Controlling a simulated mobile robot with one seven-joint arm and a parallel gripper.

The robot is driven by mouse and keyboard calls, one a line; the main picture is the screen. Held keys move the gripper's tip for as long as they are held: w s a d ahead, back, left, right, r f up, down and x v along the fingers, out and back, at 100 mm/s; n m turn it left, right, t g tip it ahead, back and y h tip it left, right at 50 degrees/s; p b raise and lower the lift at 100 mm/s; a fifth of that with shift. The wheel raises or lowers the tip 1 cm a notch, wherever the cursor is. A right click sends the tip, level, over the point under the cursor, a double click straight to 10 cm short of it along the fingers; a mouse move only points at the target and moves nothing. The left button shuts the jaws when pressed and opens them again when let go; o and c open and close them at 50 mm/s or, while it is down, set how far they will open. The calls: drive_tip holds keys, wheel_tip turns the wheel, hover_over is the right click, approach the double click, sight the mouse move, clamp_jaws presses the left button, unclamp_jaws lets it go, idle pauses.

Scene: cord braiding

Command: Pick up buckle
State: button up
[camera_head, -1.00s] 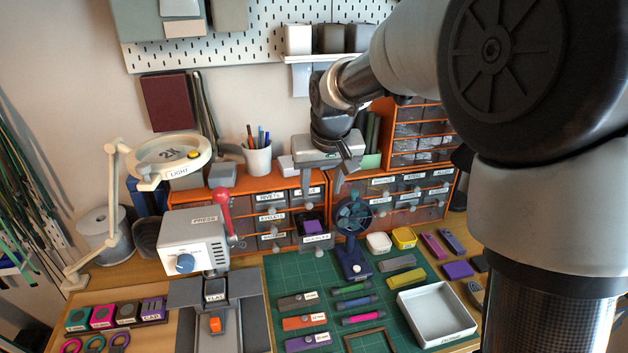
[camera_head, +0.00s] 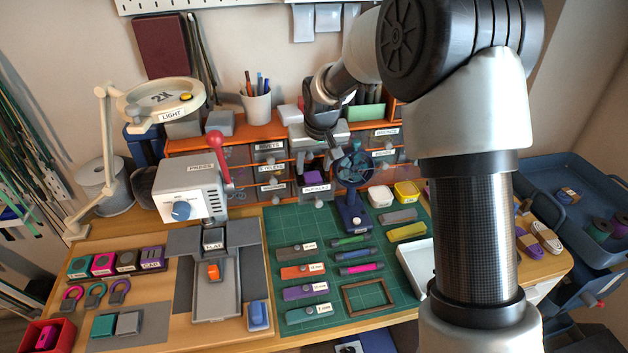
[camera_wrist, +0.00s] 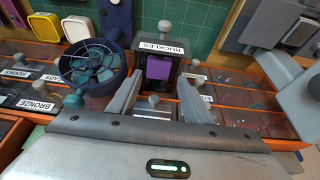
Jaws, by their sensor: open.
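A purple buckle (camera_wrist: 158,68) lies in an open drawer labelled BUCKLES (camera_wrist: 163,46) in the wrist view. In the head view the purple buckle (camera_head: 313,177) shows in the pulled-out drawer (camera_head: 315,189) at the middle of the orange cabinet. My gripper (camera_wrist: 158,88) is open and empty, its two grey fingers on either side of the drawer in the wrist view, apart from the buckle. In the head view my gripper (camera_head: 332,153) hangs just above and to the right of the drawer.
A dark blue fan (camera_head: 354,170) stands close to the right of the drawer, and also shows near my left finger in the wrist view (camera_wrist: 92,66). A press (camera_head: 194,190) with a red-knobbed lever stands left. Tools lie on the green mat (camera_head: 284,228).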

sight(313, 177)
drive_tip(key=x, duration=0.5)
drive_tip(key=shift+w+d+b, duration=0.15)
drive_tip(key=shift+w+b, duration=0.05)
drive_tip(key=shift+b, duration=0.15)
drive_tip(key=c, duration=0.8)
wheel_tip(313, 177, up, 10)
drive_tip(key=shift+f+p, duration=0.1)
drive_tip(key=shift+p, duration=0.7)
